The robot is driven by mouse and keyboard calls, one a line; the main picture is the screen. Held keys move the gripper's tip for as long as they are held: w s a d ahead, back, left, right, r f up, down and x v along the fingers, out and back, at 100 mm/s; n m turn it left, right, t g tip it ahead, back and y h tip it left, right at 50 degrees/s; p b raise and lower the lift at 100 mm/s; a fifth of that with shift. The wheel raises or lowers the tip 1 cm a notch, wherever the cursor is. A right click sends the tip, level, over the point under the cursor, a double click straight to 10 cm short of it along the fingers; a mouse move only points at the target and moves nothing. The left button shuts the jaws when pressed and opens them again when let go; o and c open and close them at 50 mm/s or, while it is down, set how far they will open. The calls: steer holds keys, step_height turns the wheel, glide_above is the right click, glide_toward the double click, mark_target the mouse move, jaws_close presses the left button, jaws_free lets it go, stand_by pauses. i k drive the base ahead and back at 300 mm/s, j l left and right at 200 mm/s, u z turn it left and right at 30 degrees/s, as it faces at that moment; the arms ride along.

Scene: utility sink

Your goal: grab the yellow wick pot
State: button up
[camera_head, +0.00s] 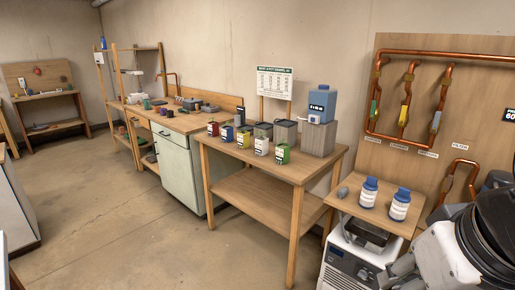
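The yellow wick pot (244,138) is a small yellow can with a dark top and a label. It stands upright on the wooden table, in a row between a blue pot (227,133) and a white pot (261,145). A red pot (213,129) is at the row's left end and a green pot (283,153) at its right end. My arm shows at the lower right, well away from the pots. Grey parts at its left end (401,270) may be my gripper; their opening cannot be made out. Nothing touches the yellow pot except the table.
Grey containers (286,133) stand close behind the row. A blue jug (321,104) sits on a grey block (318,139) at right. Two blue-and-white bottles (399,205) stand on a lower board at right. The floor (150,235) at left is clear.

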mark_target(243, 136)
steer(key=i+u, duration=0.4)
steer(key=i, duration=0.15)
steer(key=i+l+u, duration=0.1)
steer(key=i+u, duration=0.3)
steer(key=i, duration=0.2)
steer(key=i+j+z, duration=0.1)
steer(key=i, duration=0.4)
steer(key=i+j+z, duration=0.15)
steer(key=i, duration=0.35)
steer(key=i+j+z, duration=0.1)
steer(key=i, duration=0.4)
steer(key=i+j+z, duration=0.25)
steer(key=i+j, duration=0.15)
steer(key=i+j+z, duration=0.25)
steer(key=j, duration=0.2)
steer(key=i+j+z, duration=0.2)
steer(key=i+j, duration=0.15)
steer(key=j, duration=0.2)
